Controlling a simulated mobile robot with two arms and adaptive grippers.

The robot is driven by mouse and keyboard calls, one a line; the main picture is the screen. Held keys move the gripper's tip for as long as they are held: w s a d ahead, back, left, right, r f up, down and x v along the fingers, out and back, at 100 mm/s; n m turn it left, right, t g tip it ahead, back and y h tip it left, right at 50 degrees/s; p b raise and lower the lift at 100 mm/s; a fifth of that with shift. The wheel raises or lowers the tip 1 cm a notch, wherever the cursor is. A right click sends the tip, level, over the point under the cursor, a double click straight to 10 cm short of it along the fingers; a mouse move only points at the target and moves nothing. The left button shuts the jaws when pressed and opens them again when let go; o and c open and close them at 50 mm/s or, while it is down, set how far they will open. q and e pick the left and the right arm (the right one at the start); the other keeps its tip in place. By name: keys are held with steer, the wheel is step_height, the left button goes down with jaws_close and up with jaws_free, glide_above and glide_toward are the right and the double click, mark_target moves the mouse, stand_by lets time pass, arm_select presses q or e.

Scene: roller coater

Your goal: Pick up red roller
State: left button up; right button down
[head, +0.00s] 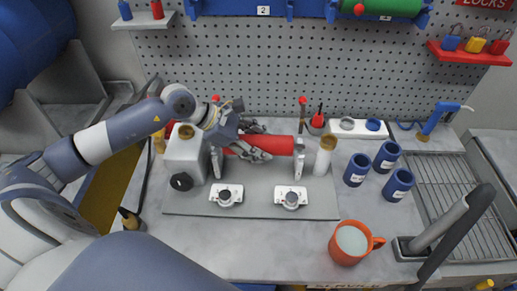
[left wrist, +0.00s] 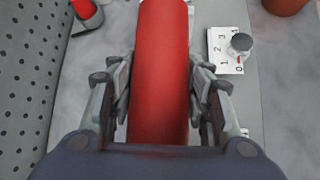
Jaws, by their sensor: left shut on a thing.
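The red roller (head: 272,145) lies horizontally between the two upright supports of the coater on the grey base plate (head: 250,203). My left gripper (head: 256,146) is at the roller's left part, with its fingers on either side of it. In the left wrist view the red roller (left wrist: 161,70) runs up the middle, between the two fingers of my left gripper (left wrist: 162,100), which is shut on it. The gripper covers part of the roller's left end in the head view. My right gripper is not in view.
Two white dials (head: 226,195) (head: 291,197) sit in front of the roller. A white cylinder (head: 325,155) and blue cups (head: 357,169) stand to the right. An orange mug (head: 351,242) stands near the front edge. A pegboard (head: 270,60) rises behind.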

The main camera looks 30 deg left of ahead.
arm_select(q)
steer(key=shift+w+r+b, duration=0.1)
steer(key=shift+r+b, duration=0.25)
steer(key=shift+r, duration=0.35)
steer(key=shift+s+d+r+p, duration=0.5)
steer(key=shift+s+d+p, duration=0.75)
steer(key=shift+s, duration=2.65)
steer(key=shift+s+d+r+p, duration=0.6)
steer(key=shift+s+p, duration=1.1)
steer(key=shift+s, duration=2.15)
step_height(320, 180, up, 4)
steer(key=p, duration=0.4)
steer(key=shift+s+d+r, duration=0.1)
steer(key=shift+s+r, duration=0.05)
